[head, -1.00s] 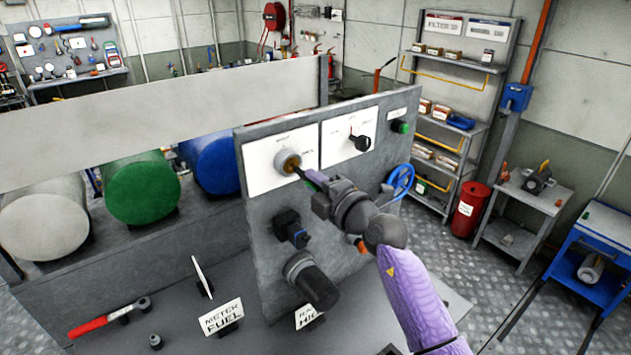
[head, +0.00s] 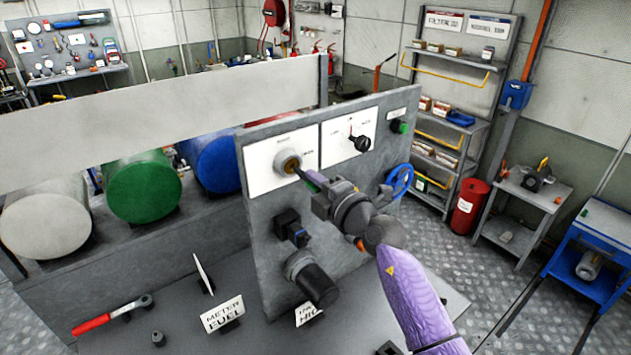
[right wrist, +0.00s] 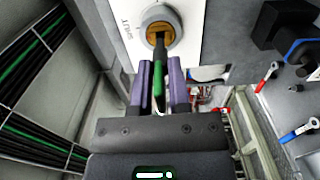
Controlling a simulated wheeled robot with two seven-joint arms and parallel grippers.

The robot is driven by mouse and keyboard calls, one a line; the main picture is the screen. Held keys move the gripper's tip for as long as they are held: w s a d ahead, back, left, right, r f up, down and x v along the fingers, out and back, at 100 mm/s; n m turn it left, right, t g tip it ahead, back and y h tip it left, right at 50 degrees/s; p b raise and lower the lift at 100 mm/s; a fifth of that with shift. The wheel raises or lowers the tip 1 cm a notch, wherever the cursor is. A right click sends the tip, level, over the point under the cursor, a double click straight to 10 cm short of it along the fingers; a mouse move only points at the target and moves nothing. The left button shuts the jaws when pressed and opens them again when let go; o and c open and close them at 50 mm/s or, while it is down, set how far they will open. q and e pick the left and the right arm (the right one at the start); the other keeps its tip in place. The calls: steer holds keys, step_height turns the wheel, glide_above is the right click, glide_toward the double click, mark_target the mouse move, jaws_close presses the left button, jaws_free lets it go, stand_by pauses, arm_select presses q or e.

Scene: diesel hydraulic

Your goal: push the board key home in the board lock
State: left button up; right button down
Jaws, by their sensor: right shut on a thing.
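The board lock (head: 288,162) is a round grey collar with a brass centre on a white plate at the upper left of the grey panel. It also shows at the top of the right wrist view (right wrist: 160,32). My right gripper (head: 312,180) is in front of the lock, its purple fingers shut on the board key (right wrist: 159,85). The key has a green grip and a dark front end that reaches the brass centre of the lock. How deep the key sits is hidden. My left gripper does not show.
The panel also carries a black selector knob (head: 361,142), a green button (head: 400,126), a blue handwheel (head: 399,180) and a dark cylinder (head: 311,280) below the lock.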

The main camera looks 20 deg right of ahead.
steer(key=shift+b+x, duration=0.4)
steer(key=shift+x, duration=1.05)
steer(key=c, duration=0.5)
jaws_free()
